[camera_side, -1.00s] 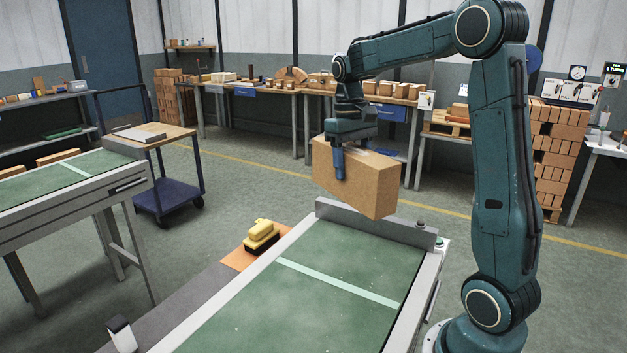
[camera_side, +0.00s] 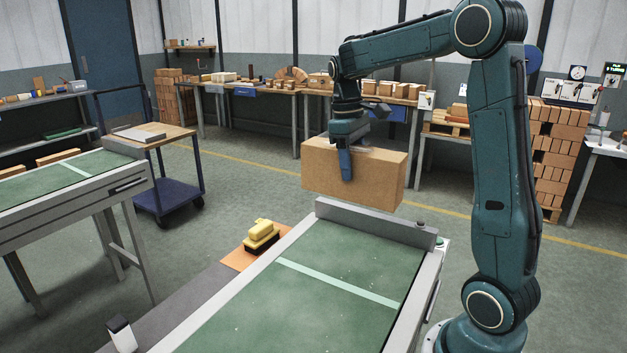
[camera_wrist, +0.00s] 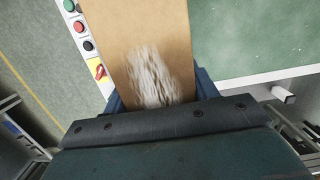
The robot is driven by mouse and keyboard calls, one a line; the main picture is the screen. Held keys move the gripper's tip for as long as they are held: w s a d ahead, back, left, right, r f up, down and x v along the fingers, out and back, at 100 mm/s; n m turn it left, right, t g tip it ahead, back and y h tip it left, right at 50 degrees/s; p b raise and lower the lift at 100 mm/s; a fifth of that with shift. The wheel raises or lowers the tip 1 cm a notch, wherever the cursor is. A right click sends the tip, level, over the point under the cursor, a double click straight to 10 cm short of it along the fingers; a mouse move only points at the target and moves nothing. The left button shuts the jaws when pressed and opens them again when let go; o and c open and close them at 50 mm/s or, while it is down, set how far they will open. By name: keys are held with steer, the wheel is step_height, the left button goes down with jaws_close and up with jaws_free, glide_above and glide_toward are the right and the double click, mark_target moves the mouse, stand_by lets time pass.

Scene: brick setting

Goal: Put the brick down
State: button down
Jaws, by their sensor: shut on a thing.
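A tan brick (camera_side: 378,177) hangs in the air in the side view, above and behind the far end of the green conveyor (camera_side: 335,260). My gripper (camera_side: 346,165) is shut on the brick from above, with one blue finger showing on its near face. In the wrist view the brick (camera_wrist: 120,30) fills the top middle, with a whitish rough patch on its top. My gripper (camera_wrist: 158,95) has a blue finger on each side of it there. The brick's far side is hidden.
A grey end stop (camera_side: 375,223) crosses the conveyor's far end. A yellow-handled brush (camera_side: 262,235) rests on an orange pad beside the conveyor. Another green conveyor (camera_side: 60,180) and a cart (camera_side: 160,140) stand at the left. Buttons (camera_wrist: 84,35) show beside the brick.

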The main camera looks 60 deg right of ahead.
mark_target(345, 192)
step_height(345, 192, down, 16)
steer(key=shift+r, duration=0.15)
stand_by(0.7)
steer(key=shift+f, duration=2.1)
steer(key=shift+f, duration=0.15)
steer(key=shift+c, duration=2.2)
jaws_free()
steer(key=r, duration=0.4)
steer(key=w+r, duration=0.1)
steer(key=r, duration=0.7)
steer(key=shift+w, duration=0.4)
